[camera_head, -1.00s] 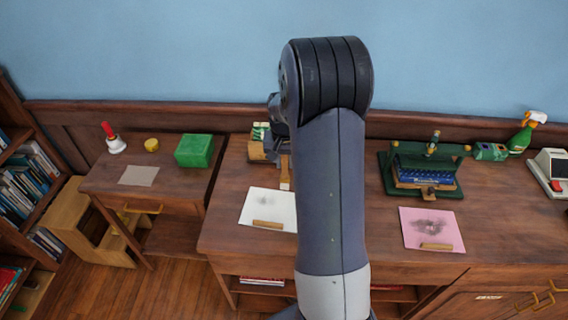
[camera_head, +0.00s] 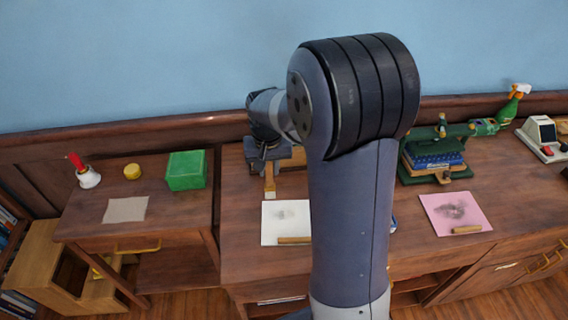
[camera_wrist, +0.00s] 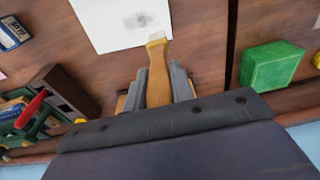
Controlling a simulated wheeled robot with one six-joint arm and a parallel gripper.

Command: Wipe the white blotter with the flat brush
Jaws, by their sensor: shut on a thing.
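The white blotter (camera_head: 270,227) lies on the desk with a grey smudge on it and a wooden strip (camera_head: 293,240) along its front edge. It also shows at the top of the wrist view (camera_wrist: 95,25). My gripper (camera_wrist: 158,84) is shut on the flat brush (camera_wrist: 158,72) by its wooden handle. The pale brush end points at the blotter's edge in the wrist view. In the head view the brush (camera_head: 269,182) hangs down at the blotter's back edge. I cannot tell whether it touches. My arm hides the blotter's right side in the head view.
A pink sheet (camera_head: 478,210) with a dark smudge lies to the right. A green press (camera_head: 462,173) stands behind it, with a spray bottle (camera_head: 510,110) beyond.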

